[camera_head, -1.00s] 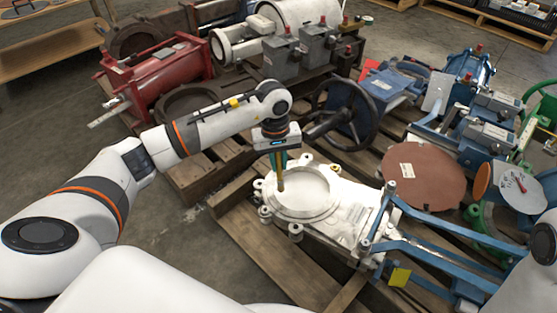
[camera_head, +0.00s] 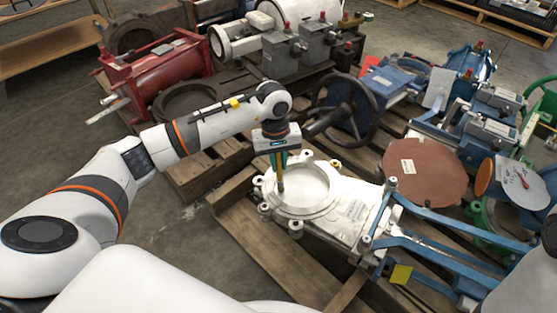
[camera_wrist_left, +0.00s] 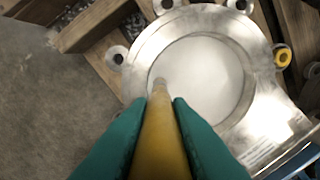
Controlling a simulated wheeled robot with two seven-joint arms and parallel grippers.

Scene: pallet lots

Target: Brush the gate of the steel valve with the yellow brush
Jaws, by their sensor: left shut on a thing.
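The steel valve (camera_head: 345,221) lies flat on a wooden pallet, with its round pale gate (camera_head: 308,186) facing up inside a metal ring. The gate also shows in the left wrist view (camera_wrist_left: 205,82). My left gripper (camera_head: 278,161) is above the left part of the ring, its green fingers shut on the yellow brush (camera_wrist_left: 160,145). The brush (camera_head: 281,184) points down, and its tip is at the left edge of the gate. I cannot tell whether the tip touches it. My right gripper is not in view.
A dark handwheel (camera_head: 345,110) stands behind the valve. A brown disc (camera_head: 424,171) lies to its right, and blue bars (camera_head: 440,218) run at its right end. A red machine (camera_head: 160,75) is at the back left. Bare floor shows at left.

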